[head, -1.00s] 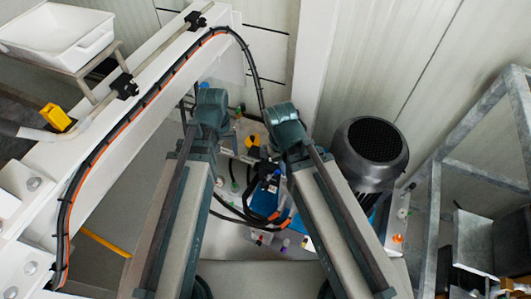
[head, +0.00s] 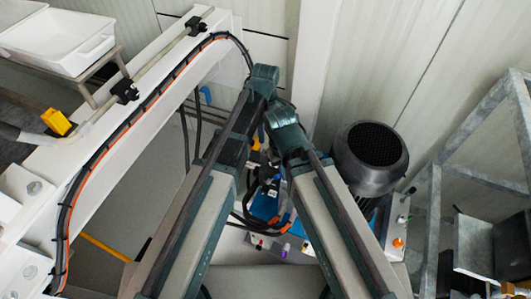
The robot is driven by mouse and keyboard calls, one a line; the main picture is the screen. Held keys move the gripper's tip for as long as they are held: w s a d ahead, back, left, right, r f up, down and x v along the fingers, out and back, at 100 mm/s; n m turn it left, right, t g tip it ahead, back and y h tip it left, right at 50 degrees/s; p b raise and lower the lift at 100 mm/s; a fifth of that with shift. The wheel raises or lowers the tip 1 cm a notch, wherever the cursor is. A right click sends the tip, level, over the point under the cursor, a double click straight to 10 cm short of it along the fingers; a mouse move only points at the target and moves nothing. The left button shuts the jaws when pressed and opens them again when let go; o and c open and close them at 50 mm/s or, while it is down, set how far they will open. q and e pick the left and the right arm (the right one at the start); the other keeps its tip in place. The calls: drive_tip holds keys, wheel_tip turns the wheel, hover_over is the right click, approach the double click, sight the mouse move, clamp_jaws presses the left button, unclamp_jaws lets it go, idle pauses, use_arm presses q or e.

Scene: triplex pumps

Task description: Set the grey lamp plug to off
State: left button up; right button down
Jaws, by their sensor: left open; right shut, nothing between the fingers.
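I cannot pick out the grey lamp plug. A pale panel with small coloured parts, among them a purple one (head: 285,249), shows low between my arms, partly covered by them. My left arm (head: 263,78) and my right arm (head: 285,118) reach up from the bottom, and their dark teal joints lie close together in the upper middle. The left one is higher. I cannot make out the fingers of either gripper; the arm links and the machinery hide them. I see nothing held.
A dark round motor (head: 371,150) stands close right of my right arm. An orange knob (head: 398,242) is below it. A white beam with black and orange cables (head: 135,108) crosses the left. A white tray (head: 58,42) is upper left, a grey metal frame (head: 437,200) right.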

sight(265, 153)
use_arm(q)
drive_tip(key=shift+f, duration=0.15)
wheel_tip(265, 153, down, 14)
drive_tip(key=b, duration=1.4)
drive_tip(key=shift+r, duration=0.2)
clamp_jaws()
idle(0.6)
